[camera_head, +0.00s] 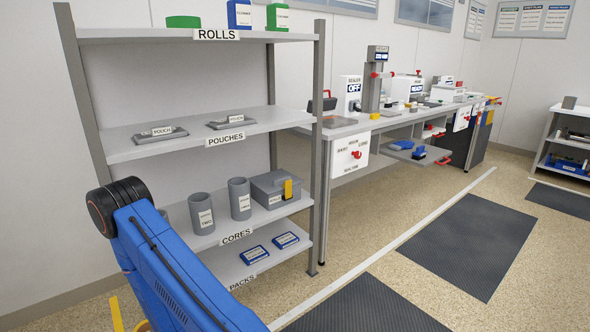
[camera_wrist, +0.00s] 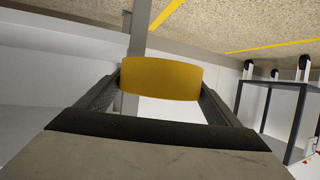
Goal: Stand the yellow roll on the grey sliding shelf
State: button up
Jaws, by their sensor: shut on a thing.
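The yellow roll (camera_wrist: 162,78) shows in the wrist view as a broad yellow band between the two dark fingers. My gripper (camera_wrist: 161,84) is shut on it. A grey post and a pale shelf surface lie behind the roll in that view.
A tall rack (camera_head: 215,142) stands at the left, with rolls on top, pouches, grey cores and packs below. The long bench (camera_head: 345,130) carries machines along the wall. Dark mats (camera_head: 470,240) lie on the open floor in front.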

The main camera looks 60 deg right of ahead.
aim_at(433, 150)
jog(key=l+z, duration=0.2)
jog(key=z, duration=1.4)
jog(key=i+l+z, duration=0.1)
jog(key=z, duration=0.3)
jog(key=i+l+z, duration=0.1)
jog(key=l+z, duration=0.15)
jog(key=z, duration=0.15)
jog(key=i+l+z, duration=0.15)
jog(key=z, duration=0.2)
jog(key=i+l+z, duration=0.1)
jog(key=z, duration=0.3)
jog(key=i, duration=0.05)
